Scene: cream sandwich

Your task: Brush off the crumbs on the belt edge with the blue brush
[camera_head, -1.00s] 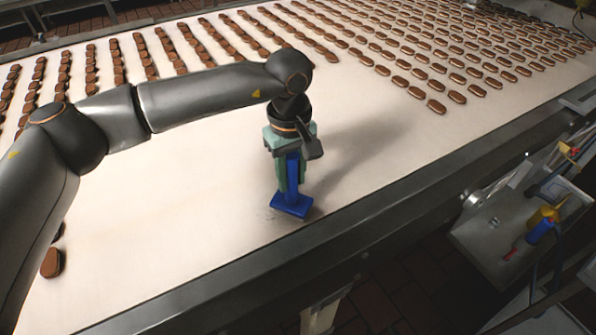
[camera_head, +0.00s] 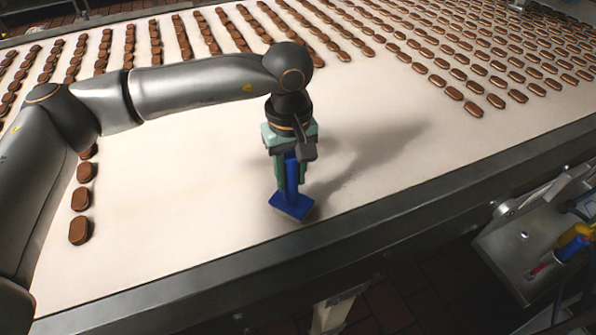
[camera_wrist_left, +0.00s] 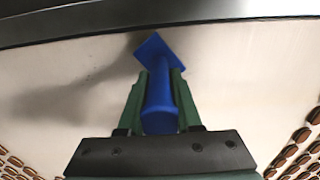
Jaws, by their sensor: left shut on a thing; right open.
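The blue brush (camera_head: 291,203) points down, with its flat blue head low over the white belt (camera_head: 200,215), close to the belt's metal edge (camera_head: 400,222). I cannot tell whether the head touches the belt. My left gripper (camera_head: 291,172) is shut on the brush's handle. The left wrist view also shows the brush handle (camera_wrist_left: 159,105) between the green fingers of my left gripper (camera_wrist_left: 157,90), with the head beyond it near the dark edge. I cannot make out crumbs clearly; they are too small or hidden. My right gripper is not in view.
Rows of brown biscuits (camera_head: 460,93) cover the far side of the belt. Several more biscuits (camera_head: 80,230) lie near my left arm. The belt around the brush is clear. A metal tray (camera_head: 530,245) with blue and yellow items stands beyond the edge at right.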

